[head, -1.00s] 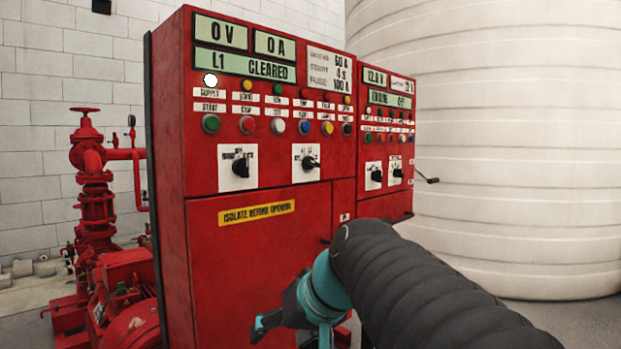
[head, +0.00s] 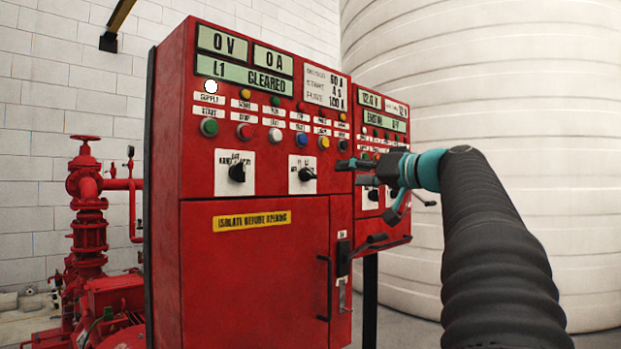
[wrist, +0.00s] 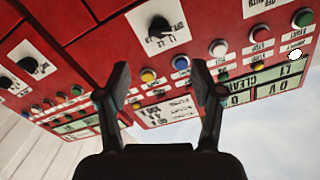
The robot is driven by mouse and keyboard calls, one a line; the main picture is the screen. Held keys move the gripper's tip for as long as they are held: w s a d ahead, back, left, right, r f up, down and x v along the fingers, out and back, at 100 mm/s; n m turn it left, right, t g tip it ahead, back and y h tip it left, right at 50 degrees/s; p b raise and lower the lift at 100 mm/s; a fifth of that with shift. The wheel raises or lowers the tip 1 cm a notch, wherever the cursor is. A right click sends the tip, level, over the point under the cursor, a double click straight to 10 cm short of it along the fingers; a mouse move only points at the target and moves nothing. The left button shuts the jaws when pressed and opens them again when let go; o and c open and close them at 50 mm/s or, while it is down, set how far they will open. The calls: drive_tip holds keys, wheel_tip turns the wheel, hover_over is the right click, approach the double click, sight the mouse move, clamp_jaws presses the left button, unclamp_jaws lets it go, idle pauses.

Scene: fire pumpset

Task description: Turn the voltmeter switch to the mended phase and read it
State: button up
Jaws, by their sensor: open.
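The voltmeter switch (head: 305,176) is a black rotary knob on a white plate, right of centre on the red panel's left section. In the wrist view the voltmeter switch (wrist: 160,27) appears upside down with OFF and L1–L3 marks; its exact setting is hard to tell. The meter display (head: 223,43) reads 0 V and the strip below (head: 244,77) reads L1 CLEARED. My gripper (head: 357,204) is open and empty, right of the switch and apart from it. In the wrist view my gripper (wrist: 160,88) has its fingers spread below the switch.
A second knob (head: 237,173) marked with HAND and AUTO sits to the left. Rows of coloured buttons (head: 276,135) lie above both knobs. A 0 A display (head: 273,60), a door handle (head: 325,288) and the engine section (head: 385,110) are nearby. A white tank (head: 520,150) stands behind.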

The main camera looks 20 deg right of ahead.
sight(312, 175)
drive_tip(key=p+x, duration=0.1)
drive_tip(key=x, duration=1)
drive_tip(key=shift+w+a+p, duration=0.15)
drive_tip(key=shift+w+p, duration=0.15)
drive_tip(key=shift+w, duration=0.1)
drive_tip(key=c, duration=1.1)
